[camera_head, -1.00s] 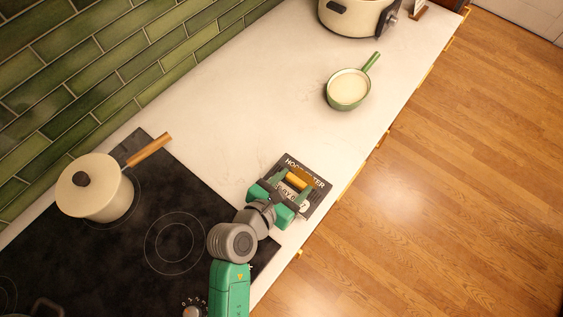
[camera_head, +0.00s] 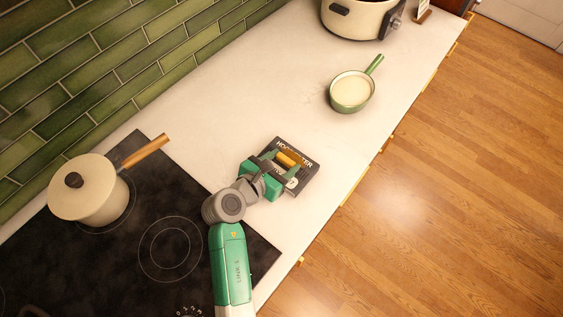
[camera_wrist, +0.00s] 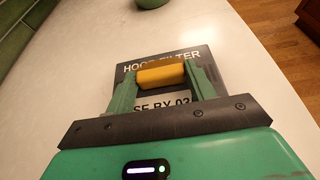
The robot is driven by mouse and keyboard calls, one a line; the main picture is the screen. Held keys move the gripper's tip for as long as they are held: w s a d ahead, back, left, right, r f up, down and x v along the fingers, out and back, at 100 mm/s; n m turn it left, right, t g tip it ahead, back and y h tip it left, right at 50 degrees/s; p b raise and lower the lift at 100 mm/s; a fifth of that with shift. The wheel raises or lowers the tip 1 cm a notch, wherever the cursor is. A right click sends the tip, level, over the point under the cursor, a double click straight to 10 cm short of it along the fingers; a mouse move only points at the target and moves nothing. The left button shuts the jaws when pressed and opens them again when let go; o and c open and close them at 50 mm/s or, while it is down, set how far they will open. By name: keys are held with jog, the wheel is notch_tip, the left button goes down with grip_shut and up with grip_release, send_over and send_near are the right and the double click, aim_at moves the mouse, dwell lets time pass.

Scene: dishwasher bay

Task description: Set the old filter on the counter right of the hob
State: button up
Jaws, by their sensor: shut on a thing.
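The old filter (camera_head: 304,160) is a dark flat square panel with white lettering and a yellow handle (camera_head: 289,159). It is over the pale counter (camera_head: 235,110), right of the black hob (camera_head: 190,215). In the wrist view the filter (camera_wrist: 196,58) reads "HOOD FILTER" and part of a "USE BY" line. My gripper (camera_head: 286,162) is shut on the yellow handle, with one green finger at each end; the handle also shows in the wrist view (camera_wrist: 161,76). I cannot tell whether the filter touches the counter. My gripper hides part of its near side.
A cream pot (camera_head: 88,190) with a wooden handle stands on the hob. A green pan (camera_head: 351,92) stands farther back on the counter, near a cream cooker (camera_head: 360,18). Counter between filter and pan is clear. The counter's front edge drops to a wooden floor (camera_head: 450,200).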

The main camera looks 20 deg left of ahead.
jog(key=shift+f, duration=0.1)
jog(key=o, duration=1.1)
jog(key=shift+c, duration=0.2)
jog(key=shift+r, duration=0.2)
jog(key=p+v, duration=0.2)
jog(key=v, duration=1)
